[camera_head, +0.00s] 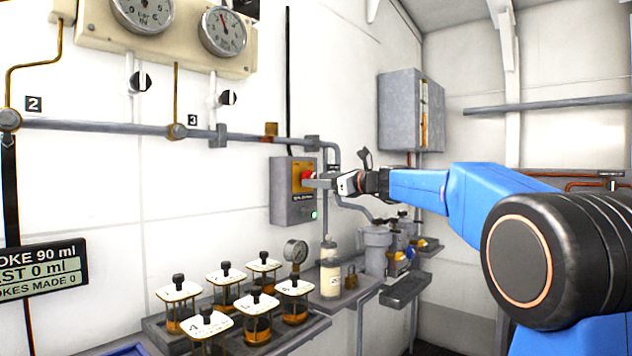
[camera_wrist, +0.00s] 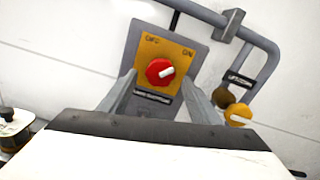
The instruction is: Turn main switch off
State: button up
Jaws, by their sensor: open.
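The main switch is a red round knob (camera_wrist: 159,71) with a white pointer mark, set on a yellow plate lettered OFF at left and ON at right. The mark points up and right, towards ON. The plate is on a grey wall box (camera_head: 292,208) with a lit green lamp (camera_head: 314,215). My gripper (camera_wrist: 160,82) is open, with one finger to each side of the knob in the wrist view. In the head view my gripper (camera_head: 322,181) reaches the box from the right and partly hides the knob. I cannot tell whether the fingers touch it.
A grey pipe (camera_head: 130,128) runs along the wall above the box. A yellow knob (camera_wrist: 238,115) is right of my gripper. Below stands a shelf with several lidded jars (camera_head: 258,318) and a small gauge (camera_head: 295,251). A grey cabinet (camera_head: 398,110) hangs behind.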

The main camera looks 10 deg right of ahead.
jog(key=shift+x, duration=0.8)
jog(key=c, duration=1.1)
jog(key=shift+o, duration=0.2)
